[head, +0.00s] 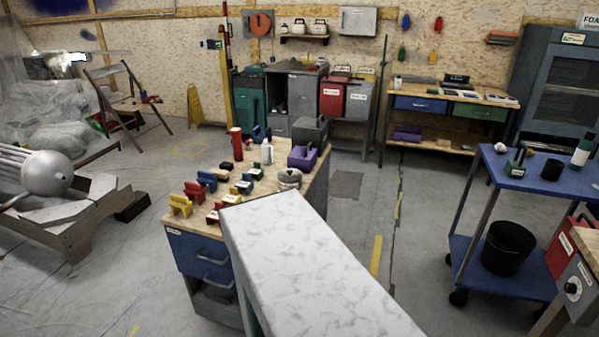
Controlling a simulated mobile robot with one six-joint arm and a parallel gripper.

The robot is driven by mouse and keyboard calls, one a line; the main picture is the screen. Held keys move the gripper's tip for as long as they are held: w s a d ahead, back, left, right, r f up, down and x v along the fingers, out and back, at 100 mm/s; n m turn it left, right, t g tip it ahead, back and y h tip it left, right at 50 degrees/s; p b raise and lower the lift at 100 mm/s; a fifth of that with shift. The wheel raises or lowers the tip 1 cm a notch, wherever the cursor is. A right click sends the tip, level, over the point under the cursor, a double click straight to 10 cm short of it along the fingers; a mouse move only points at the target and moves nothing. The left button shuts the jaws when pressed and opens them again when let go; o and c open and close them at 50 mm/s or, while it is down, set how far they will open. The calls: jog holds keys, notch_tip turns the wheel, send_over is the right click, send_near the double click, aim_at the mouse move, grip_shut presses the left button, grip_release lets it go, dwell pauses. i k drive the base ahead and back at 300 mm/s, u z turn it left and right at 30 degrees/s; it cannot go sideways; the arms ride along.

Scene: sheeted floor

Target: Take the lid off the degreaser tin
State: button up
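No label reading degreaser can be made out in the head view. A squat, round, grey metal container (289,179) stands at the right edge of the wooden-topped workbench (225,199). It may be the degreaser tin, but I cannot tell. Something flat covers its top, and whether that is a separate lid is too small to see. My gripper is not in view.
The bench also holds a red cylinder (237,144), a white bottle (267,151), a purple caddy (302,157) and several coloured blocks. A pale marbled slab (305,265) fills the front middle. A blue trolley (541,170) stands right. Floor between is mostly clear.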

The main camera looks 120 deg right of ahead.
aim_at(290, 174)
jog(key=k, duration=1.85)
jog(key=z, duration=1.6)
jog(key=i, duration=1)
